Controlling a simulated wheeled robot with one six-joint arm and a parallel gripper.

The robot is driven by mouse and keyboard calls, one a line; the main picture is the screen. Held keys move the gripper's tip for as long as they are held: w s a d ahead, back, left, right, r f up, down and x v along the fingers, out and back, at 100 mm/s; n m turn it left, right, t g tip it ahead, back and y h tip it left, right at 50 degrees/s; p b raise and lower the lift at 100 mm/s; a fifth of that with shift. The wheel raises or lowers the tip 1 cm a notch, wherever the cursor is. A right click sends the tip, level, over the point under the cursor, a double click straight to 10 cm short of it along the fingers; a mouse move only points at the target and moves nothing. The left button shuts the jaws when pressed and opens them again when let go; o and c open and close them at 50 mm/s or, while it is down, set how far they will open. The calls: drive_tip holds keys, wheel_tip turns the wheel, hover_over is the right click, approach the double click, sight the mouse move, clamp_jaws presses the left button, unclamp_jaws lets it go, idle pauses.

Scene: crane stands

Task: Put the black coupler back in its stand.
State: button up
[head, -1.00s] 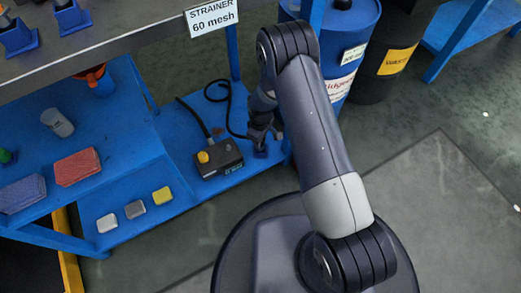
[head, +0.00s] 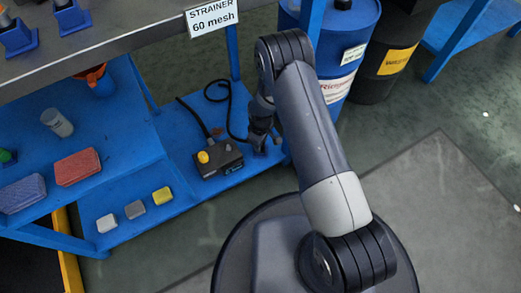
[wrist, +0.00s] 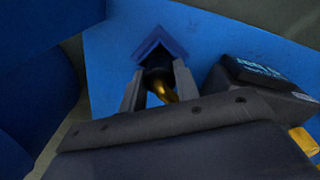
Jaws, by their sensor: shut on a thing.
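My gripper (head: 261,143) is low over the blue lower shelf, just right of the dark control box. In the wrist view, its two grey fingers (wrist: 159,82) are shut on the black coupler (wrist: 157,73), which has a brass-coloured curved part between the fingers. A blue angular stand (wrist: 160,47) is right at the fingertips, and the coupler's far end meets it or overlaps it in the picture. I cannot tell how deep the coupler sits in it. In the head view, the gripper mostly hides the coupler, and a bit of the stand (head: 261,153) shows below it.
The control box (head: 219,160) with a yellow button and a cable stands close left of the gripper. Several sponges and small blocks lie further left.

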drive_tip(key=o, duration=1.1)
drive_tip(key=shift+f, duration=0.1)
drive_tip(key=shift+r+p, duration=1.45)
drive_tip(key=shift+r, duration=1.1)
wheel_tip(320, 180, up, 11)
drive_tip(key=p, duration=0.4)
drive_tip(key=shift+f, duration=0.1)
wheel_tip(320, 180, down, 15)
drive_tip(key=b, duration=0.6)
